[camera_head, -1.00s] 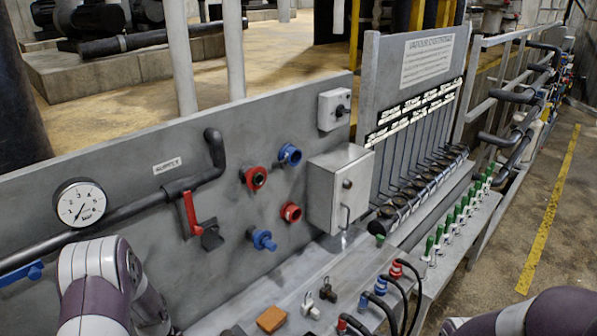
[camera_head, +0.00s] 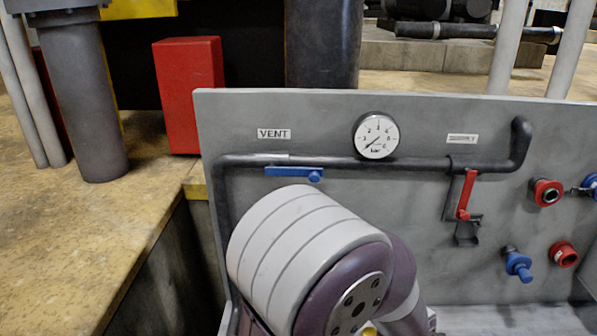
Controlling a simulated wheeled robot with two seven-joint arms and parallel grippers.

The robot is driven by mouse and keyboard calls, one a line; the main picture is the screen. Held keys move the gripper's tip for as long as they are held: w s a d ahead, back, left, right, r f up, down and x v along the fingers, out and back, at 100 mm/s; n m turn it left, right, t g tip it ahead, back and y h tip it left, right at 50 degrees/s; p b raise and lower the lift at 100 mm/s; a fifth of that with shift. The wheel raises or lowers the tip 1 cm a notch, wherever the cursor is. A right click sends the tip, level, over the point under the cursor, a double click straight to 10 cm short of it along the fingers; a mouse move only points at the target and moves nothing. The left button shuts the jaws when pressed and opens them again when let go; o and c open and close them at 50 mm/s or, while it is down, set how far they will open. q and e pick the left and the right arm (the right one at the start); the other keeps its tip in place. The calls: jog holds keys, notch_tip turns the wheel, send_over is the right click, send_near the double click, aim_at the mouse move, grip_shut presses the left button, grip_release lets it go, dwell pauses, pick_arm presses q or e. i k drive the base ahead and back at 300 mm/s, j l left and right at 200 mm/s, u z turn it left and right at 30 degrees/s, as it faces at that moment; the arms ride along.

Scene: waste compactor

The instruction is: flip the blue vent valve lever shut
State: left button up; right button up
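The blue vent valve lever (camera_head: 292,173) lies roughly level, along the dark pipe under the VENT label (camera_head: 273,134) on the grey panel. Its round pivot end is at the right. My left arm fills the lower middle of the head view, just below the lever and apart from it in the picture. Its gripper is not in view. My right arm and gripper are not in view.
A pressure gauge (camera_head: 377,136) sits on the panel right of the lever. A red lever (camera_head: 467,195) hangs down farther right. Red fittings (camera_head: 547,192) and a blue fitting (camera_head: 517,264) stick out at the right. A red box (camera_head: 188,94) stands behind the panel.

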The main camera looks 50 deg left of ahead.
aim_at(315, 174)
jog(key=u, duration=1.85)
